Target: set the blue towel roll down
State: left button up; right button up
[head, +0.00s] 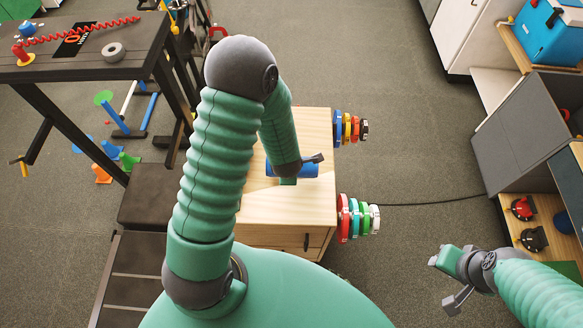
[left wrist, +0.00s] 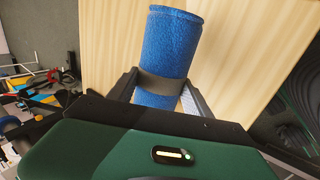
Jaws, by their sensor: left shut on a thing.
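The blue towel roll (left wrist: 170,50) is between the fingers of my left gripper (left wrist: 160,88) in the left wrist view, with a dark band around its middle. My left gripper is shut on it. In the head view the roll (head: 307,170) lies sideways over the light wooden cabinet top (head: 318,125), partly hidden by my left gripper (head: 290,181). I cannot tell whether the roll touches the wood. My right gripper (head: 447,280) is open and empty over the floor at the lower right.
Coloured weight plates hang on the cabinet's right side in two groups, an upper one (head: 350,128) and a lower one (head: 357,217). A dark bench (head: 150,195) stands left of the cabinet. A grey shelf unit (head: 515,135) stands at the right. Floor between is clear, except a black cable.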

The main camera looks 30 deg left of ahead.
pick_arm(q)
jog(key=shift+w+a, duration=0.15)
jog(key=shift+w, duration=0.25)
jog(key=f, duration=0.3)
jog(key=shift+w+d+f+b, duration=0.2)
jog(key=shift+w+f+b, duration=0.1)
jog(key=shift+b, duration=0.1)
jog(key=o, duration=1.5)
jog(key=shift+a, duration=0.15)
jog(key=shift+o, duration=0.2)
jog(key=shift+r, duration=0.15)
